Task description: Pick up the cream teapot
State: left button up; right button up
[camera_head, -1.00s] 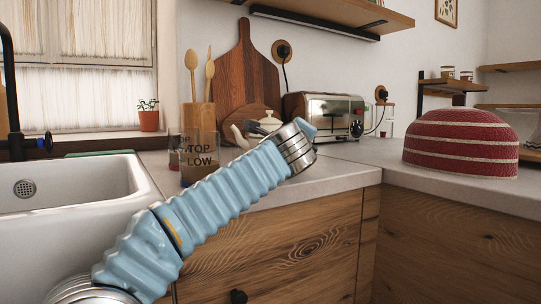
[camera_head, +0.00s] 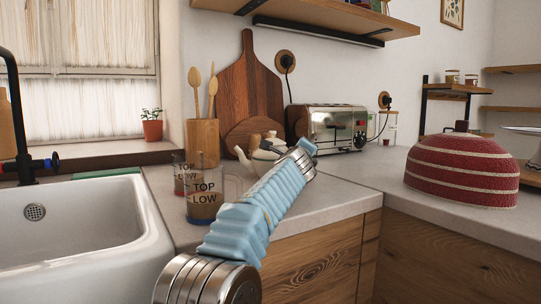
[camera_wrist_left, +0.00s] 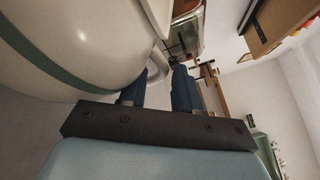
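The cream teapot (camera_head: 262,164) stands on the counter in front of the cutting boards. Its spout points left in the head view, and my left arm hides part of it. In the left wrist view the teapot (camera_wrist_left: 70,45), with a green band, fills the upper left, very close. My left gripper (camera_wrist_left: 169,72) has its two dark fingers apart beside the teapot. The teapot's handle (camera_wrist_left: 161,57) shows by the fingertips; I cannot tell whether it lies fully between them. My right gripper is not in view.
Two measuring glasses (camera_head: 205,198) stand left of the teapot. A wooden utensil holder (camera_head: 203,142), cutting boards (camera_head: 245,85) and a chrome toaster (camera_head: 335,128) stand behind. A red striped dome (camera_head: 463,170) is at right; the sink (camera_head: 100,215) is at left.

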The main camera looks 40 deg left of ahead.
pick_arm(q)
grip_shut()
dwell(1.4)
